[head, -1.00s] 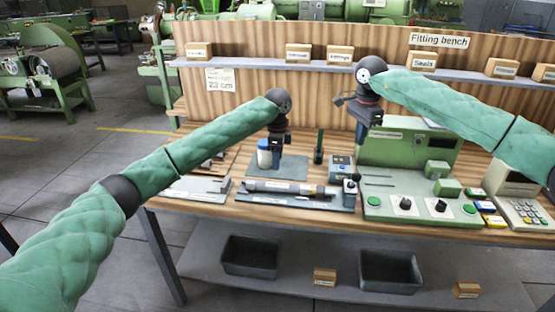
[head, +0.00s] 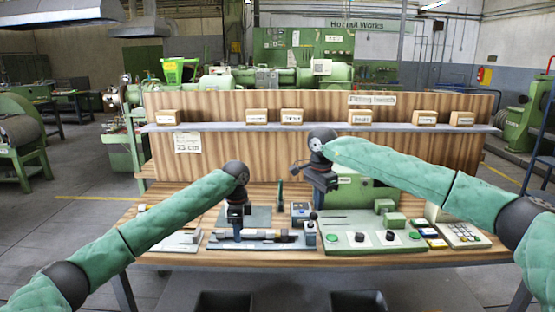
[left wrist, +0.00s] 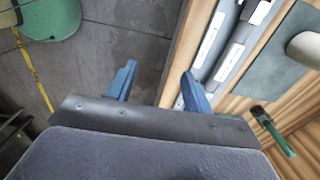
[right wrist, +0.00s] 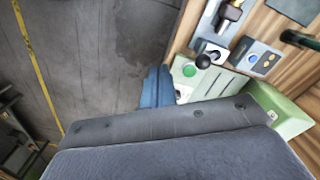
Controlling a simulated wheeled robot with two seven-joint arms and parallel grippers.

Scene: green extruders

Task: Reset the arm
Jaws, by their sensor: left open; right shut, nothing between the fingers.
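My left gripper (head: 237,224) is over the front of the bench, near the long tray (head: 280,244) with a rod-like part. In the left wrist view its two blue fingers (left wrist: 156,74) stand apart with nothing between them. My right gripper (head: 322,200) is raised at the left side of the green machine (head: 355,190). In the right wrist view its blue fingers (right wrist: 157,85) are together and empty. Both green-sleeved arms reach in from their own sides. A white cylinder (left wrist: 305,48) on the grey mat shows in the left wrist view.
The bench (head: 150,257) has a wooden back panel and a shelf (head: 220,127) with several labelled boxes. A control box with a black-knobbed lever (right wrist: 208,58) and a green button panel (right wrist: 190,72) lie close to my right gripper. Dark bins (head: 222,302) are below. Grey floor is open in front.

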